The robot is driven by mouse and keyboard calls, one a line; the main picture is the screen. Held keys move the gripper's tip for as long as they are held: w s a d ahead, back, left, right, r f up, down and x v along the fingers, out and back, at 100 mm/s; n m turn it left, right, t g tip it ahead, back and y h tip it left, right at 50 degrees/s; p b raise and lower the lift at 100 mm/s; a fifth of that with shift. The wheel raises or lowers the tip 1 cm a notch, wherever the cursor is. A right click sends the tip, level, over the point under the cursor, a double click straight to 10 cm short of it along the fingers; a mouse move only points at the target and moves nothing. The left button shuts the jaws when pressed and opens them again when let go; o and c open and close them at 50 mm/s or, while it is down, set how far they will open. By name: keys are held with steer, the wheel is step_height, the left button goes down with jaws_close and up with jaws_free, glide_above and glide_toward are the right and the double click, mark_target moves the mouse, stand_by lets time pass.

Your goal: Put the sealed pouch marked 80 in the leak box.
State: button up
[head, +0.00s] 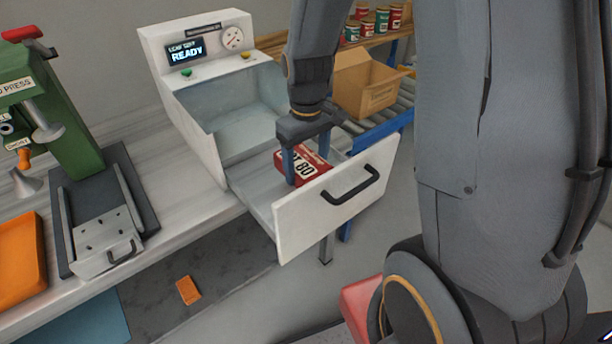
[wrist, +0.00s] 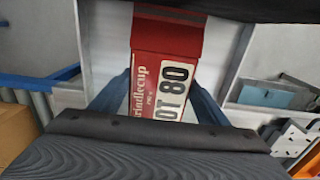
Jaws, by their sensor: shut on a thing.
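The pouch marked 80 (head: 308,168) is red with a white label. In the wrist view the pouch (wrist: 165,72) shows "OT 80" and part of a brand name. My gripper (head: 307,165) has its two blue fingers on either side of the pouch and is shut on it. The leak box (head: 205,55) is a white machine whose screen reads "READY". Its drawer (head: 318,205) is pulled out, with a black handle on the front. The pouch is over the open drawer, behind its front panel. I cannot tell whether the pouch touches the drawer floor.
A green press (head: 75,120) stands on the bench at left, beside an orange tray (head: 20,262). A cardboard box (head: 365,85) sits on a roller conveyor behind the drawer. An orange packet (head: 188,290) lies below the bench. A shelf with several tins is at the back.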

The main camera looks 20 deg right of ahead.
mark_target(307, 163)
steer(key=shift+f+p, duration=0.4)
steer(key=shift+f, duration=1.75)
steer(key=shift+f, duration=0.2)
steer(key=o, duration=0.8)
steer(key=shift+o, duration=0.2)
steer(key=shift+r, duration=0.1)
step_height(307, 163, up, 12)
steer(key=shift+r+b, duration=0.15)
steer(key=shift+b, duration=1.05)
